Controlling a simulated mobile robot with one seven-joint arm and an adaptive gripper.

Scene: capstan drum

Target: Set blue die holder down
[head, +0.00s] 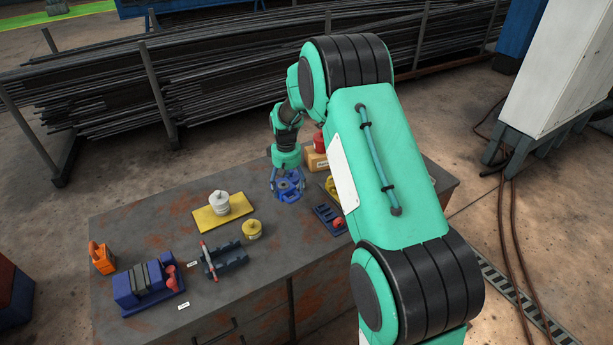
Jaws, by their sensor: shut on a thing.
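My gripper (288,178) points down over the far middle of the workbench, below my green wrist. It is shut on the blue die holder (287,193), a blue piece with a round middle. The holder is at or just above the bench top; I cannot tell whether it touches. The fingertips are small and hard to make out from here.
The grey, rust-stained workbench (130,230) holds a yellow plate (208,217) with a white lidded pot (219,203), a yellow pot (252,229), a dark rack (225,260), a blue block fixture (147,286) and an orange item (102,258). A blue tray (329,220) stands right of the holder.

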